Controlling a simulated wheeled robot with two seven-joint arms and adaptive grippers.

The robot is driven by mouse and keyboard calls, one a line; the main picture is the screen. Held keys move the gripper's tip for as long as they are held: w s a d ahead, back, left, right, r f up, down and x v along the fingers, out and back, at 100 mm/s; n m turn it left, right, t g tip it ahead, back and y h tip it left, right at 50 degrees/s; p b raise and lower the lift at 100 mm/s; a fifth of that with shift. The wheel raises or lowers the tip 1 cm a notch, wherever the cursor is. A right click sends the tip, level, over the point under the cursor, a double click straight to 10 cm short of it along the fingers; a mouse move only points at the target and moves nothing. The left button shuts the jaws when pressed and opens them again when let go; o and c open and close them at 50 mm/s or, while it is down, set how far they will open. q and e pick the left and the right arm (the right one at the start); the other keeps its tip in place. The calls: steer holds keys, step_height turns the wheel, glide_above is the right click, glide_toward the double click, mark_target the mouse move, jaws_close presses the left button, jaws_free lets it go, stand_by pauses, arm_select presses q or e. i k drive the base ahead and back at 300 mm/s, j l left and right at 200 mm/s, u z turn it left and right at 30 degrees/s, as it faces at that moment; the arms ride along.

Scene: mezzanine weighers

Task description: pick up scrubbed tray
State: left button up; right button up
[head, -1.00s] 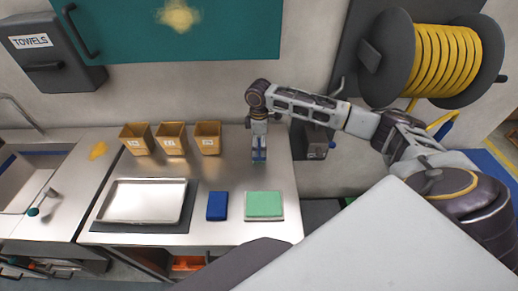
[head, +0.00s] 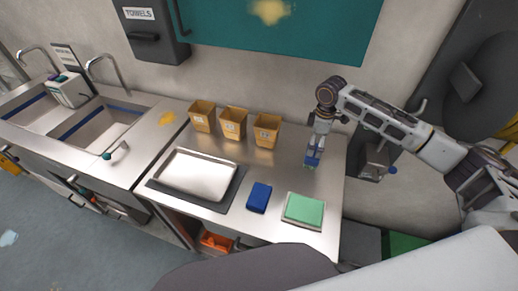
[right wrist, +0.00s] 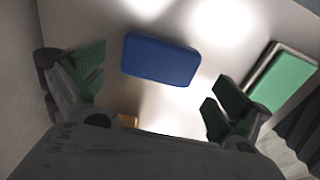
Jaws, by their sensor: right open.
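The metal tray (head: 198,174) lies flat on a dark mat (head: 236,190) at the left of the steel counter in the head view. I cannot tell from its surface whether it is scrubbed. My right gripper (head: 311,160) hangs over the right part of the counter, well to the right of the tray, pointing down. In the right wrist view its green-padded fingers (right wrist: 160,88) are spread wide with nothing held. A blue block (right wrist: 160,60) shows beyond the fingers there, apart from them. My left gripper is not in view.
The blue block (head: 259,197) and a green pad on a pale base (head: 304,210) lie along the counter's front. Tan bins (head: 233,122) stand at the back. Sinks (head: 105,125) are at left. A teal cabinet (head: 280,30) hangs above.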

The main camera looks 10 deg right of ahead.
mark_target(206, 177)
steer(key=k, duration=1.45)
